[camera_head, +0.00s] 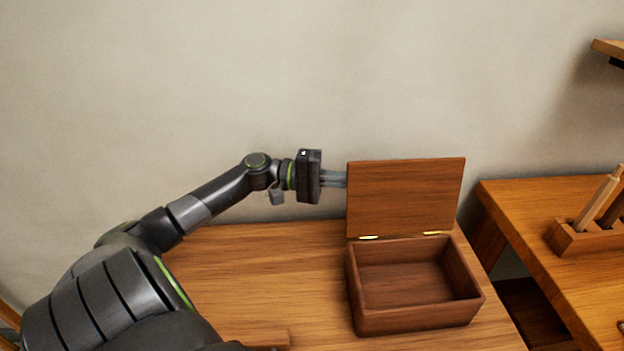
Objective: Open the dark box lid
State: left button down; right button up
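The dark brown wooden box (415,319) stands on the right part of the wooden table. Its lid (405,197) is raised and stands about upright at the back, on two brass hinges. The inside of the box is visible and empty. My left gripper (343,179) is at the left edge of the lid, its fingers pointing right. The fingertips reach the lid's edge, and I cannot tell whether they touch it or how far apart they are. My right gripper is not in view.
A second table (540,220) stands to the right across a gap, bearing a wooden holder (582,238) with upright tools. A shelf (608,48) juts in at upper right. A plain wall is behind.

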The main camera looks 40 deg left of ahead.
pick_arm(q)
jog(key=v, duration=0.7)
jog(key=shift+a, duration=0.25)
jog(key=shift+s+r, duration=0.1)
jog(key=shift+s, duration=0.05)
